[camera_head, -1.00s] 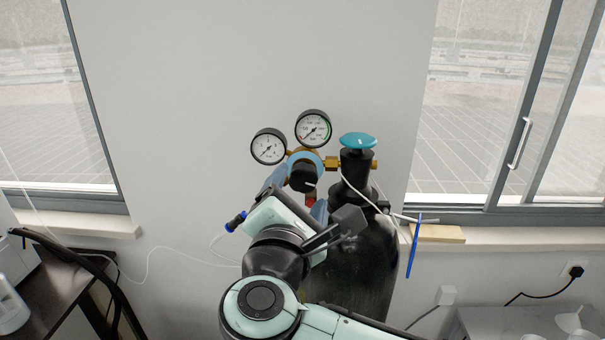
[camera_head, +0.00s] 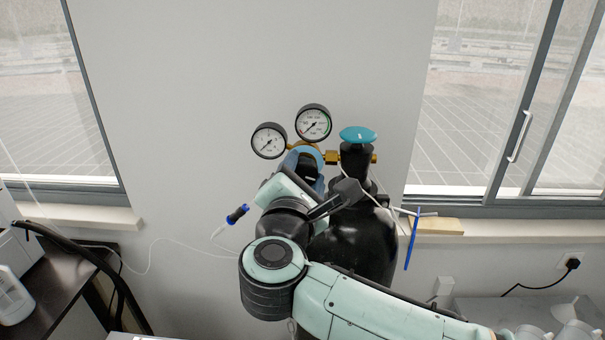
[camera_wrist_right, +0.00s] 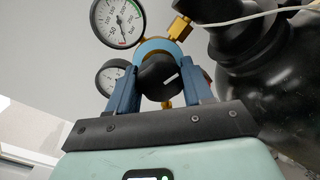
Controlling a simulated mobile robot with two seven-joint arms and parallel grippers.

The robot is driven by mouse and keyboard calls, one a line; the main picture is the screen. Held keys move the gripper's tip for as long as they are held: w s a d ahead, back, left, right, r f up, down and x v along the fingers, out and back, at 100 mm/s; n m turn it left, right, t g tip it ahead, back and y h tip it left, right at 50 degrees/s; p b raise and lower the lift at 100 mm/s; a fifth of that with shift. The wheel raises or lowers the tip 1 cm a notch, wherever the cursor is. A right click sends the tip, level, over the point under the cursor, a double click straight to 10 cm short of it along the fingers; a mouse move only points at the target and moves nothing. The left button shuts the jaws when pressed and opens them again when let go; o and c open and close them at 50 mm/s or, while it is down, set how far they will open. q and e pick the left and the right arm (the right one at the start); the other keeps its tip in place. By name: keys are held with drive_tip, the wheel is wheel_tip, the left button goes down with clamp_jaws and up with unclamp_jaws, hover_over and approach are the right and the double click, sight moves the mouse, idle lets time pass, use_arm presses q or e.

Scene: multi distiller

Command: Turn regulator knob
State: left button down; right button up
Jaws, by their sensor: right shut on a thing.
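The regulator knob (camera_wrist_right: 158,78) is black with a white mark and sits in front of the round blue regulator body (camera_wrist_right: 178,50). My right gripper (camera_wrist_right: 161,84) has its two blue fingers on either side of the knob and is shut on it. In the head view the knob (camera_head: 307,170) shows between the fingers of my right gripper (camera_head: 306,165), partly hidden by the gripper. Two round white gauges, a left one (camera_head: 269,140) and a right one (camera_head: 314,123), stand above the regulator. My left gripper is not in view.
A black gas cylinder (camera_head: 365,240) with a blue top valve (camera_head: 358,134) stands right of the regulator. A thin white cable runs past the cylinder. A dark table (camera_head: 50,275) stands at the left and a grey table (camera_head: 540,305) at the right.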

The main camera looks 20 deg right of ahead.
drive_tip(key=shift+f, duration=0.1)
drive_tip(key=shift+n+b, duration=0.6)
drive_tip(key=shift+n, duration=0.4)
drive_tip(key=n+b, duration=0.1)
drive_tip(key=n, duration=0.1)
drive_tip(key=shift+f+n+t, duration=0.1)
drive_tip(key=shift+n+t, duration=0.2)
drive_tip(key=shift+n+b, duration=0.35)
drive_tip(key=shift+n, duration=0.55)
drive_tip(key=n, duration=0.5)
drive_tip(key=shift+n+t, duration=0.3)
drive_tip(key=shift+n, duration=0.1)
drive_tip(key=n, duration=0.3)
drive_tip(key=shift+y, duration=0.3)
drive_tip(key=n+p, duration=0.1)
drive_tip(key=n, duration=0.2)
drive_tip(key=n+p, duration=0.1)
drive_tip(key=n, duration=0.2)
drive_tip(key=shift+d+t+y, duration=0.1)
drive_tip(key=shift+t+y, duration=0.2)
drive_tip(key=shift+n, duration=0.3)
